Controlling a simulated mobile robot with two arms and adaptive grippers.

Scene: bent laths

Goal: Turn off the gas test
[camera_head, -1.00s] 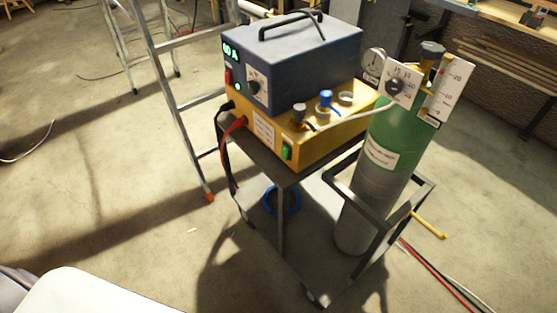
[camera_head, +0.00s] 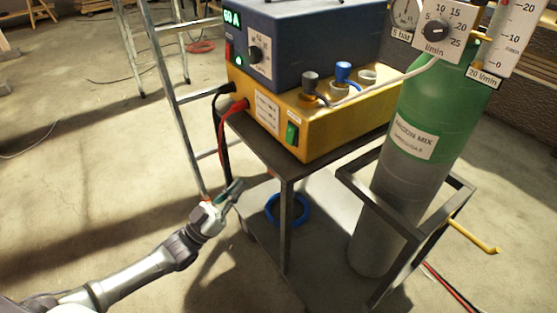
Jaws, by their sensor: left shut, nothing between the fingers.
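A yellow box (camera_head: 335,118) on the cart carries a green rocker switch (camera_head: 292,134) on its front, with a small label above it that I cannot read. On its top stand a dark knob (camera_head: 310,82), a blue knob (camera_head: 344,72) and a pale round fitting (camera_head: 367,77). The green gas cylinder (camera_head: 428,130) reads "ARGON MIX"; its flow dial (camera_head: 437,28) is marked l/min, and the flow tube scale (camera_head: 507,40) beside it is partly cut off. My left gripper (camera_head: 236,186) is shut and empty, low and left of the yellow box, apart from it. My right gripper is out of view.
A dark blue power unit (camera_head: 310,45) showing "60 A" sits on the yellow box. Black and red cables (camera_head: 224,135) hang at the cart's left. A ladder (camera_head: 175,100) stands behind left. Floor at left is open.

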